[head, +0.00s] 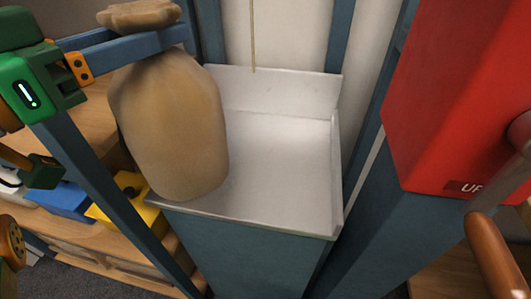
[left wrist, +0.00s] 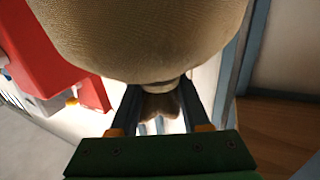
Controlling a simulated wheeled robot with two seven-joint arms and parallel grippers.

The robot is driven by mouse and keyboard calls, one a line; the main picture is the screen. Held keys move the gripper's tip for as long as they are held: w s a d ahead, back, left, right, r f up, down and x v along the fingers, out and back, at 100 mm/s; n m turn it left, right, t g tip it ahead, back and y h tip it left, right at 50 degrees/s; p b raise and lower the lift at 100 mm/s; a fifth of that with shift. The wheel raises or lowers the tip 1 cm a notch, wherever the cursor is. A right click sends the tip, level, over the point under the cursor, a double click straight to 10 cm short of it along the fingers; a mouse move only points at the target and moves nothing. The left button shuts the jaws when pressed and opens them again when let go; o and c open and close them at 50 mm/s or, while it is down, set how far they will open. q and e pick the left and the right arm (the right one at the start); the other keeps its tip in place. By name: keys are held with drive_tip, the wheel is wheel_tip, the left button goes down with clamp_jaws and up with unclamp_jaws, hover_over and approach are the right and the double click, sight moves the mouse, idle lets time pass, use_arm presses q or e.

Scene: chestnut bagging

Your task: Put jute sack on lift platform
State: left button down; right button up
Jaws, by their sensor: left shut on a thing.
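The tan jute sack (head: 172,125) hangs upright in the head view, gathered at its neck. My left gripper (head: 150,42) is shut on that neck, its blue fingers crossing just below the flared top. The sack also fills the top of the left wrist view (left wrist: 140,35), its neck between the fingers (left wrist: 160,100). The white lift platform (head: 280,155) is a shallow tray with raised back and right walls. The sack overlaps the platform's left front part in the head view. I cannot tell whether its bottom touches the platform. My right gripper is not in view.
Blue posts (head: 208,30) frame the lift. A red box marked "UP" (head: 445,100) stands at the right, with a brown handle (head: 492,250) before it. A wooden shelf at the left holds blue (head: 62,198) and yellow (head: 125,205) bins. The platform's right half is clear.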

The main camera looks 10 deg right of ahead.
use_arm(q)
drive_tip(key=shift+r, duration=0.2)
drive_tip(key=shift+w+f, duration=0.15)
drive_tip(key=shift+w, duration=0.1)
drive_tip(key=w+d+f+b, duration=0.1)
drive_tip(key=w+d+f, duration=0.2)
drive_tip(key=w+f, duration=0.2)
drive_tip(key=w+d+f+b, duration=0.2)
drive_tip(key=w+d+f, duration=0.1)
drive_tip(key=w+f, duration=0.3)
drive_tip(key=shift+w+d+f, duration=0.3)
drive_tip(key=shift+f, duration=0.55)
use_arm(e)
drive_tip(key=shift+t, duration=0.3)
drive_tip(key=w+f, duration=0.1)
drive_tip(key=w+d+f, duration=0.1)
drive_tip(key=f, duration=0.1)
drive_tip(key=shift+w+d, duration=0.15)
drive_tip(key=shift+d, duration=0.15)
